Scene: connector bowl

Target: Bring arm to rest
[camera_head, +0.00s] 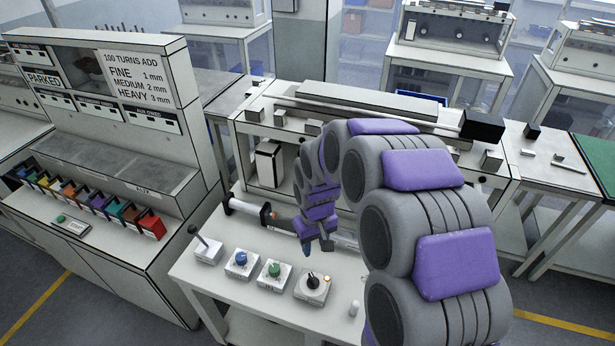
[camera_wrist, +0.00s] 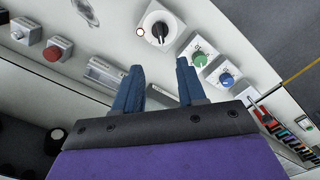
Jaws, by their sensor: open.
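My purple and grey arm reaches over the white bench (camera_head: 235,300). My gripper (camera_head: 316,250) hangs over the bench, near the control boxes. In the wrist view its two blue fingers (camera_wrist: 158,92) are spread apart with nothing between them. A box with a black rotary knob (camera_head: 314,284) stands just below the gripper; it also shows in the wrist view (camera_wrist: 160,25), beyond the fingertips. Boxes with a green knob (camera_head: 274,269) and a blue knob (camera_head: 241,260) stand to its left. My forearm hides part of the bench's right side.
A lever box (camera_head: 206,248) stands at the bench's left end. A horizontal rod (camera_head: 245,207) runs behind the boxes. A cabinet with coloured bins (camera_head: 150,224) stands at left. The wrist view shows a red button (camera_wrist: 53,52). A machine with a black block (camera_head: 482,126) stands behind.

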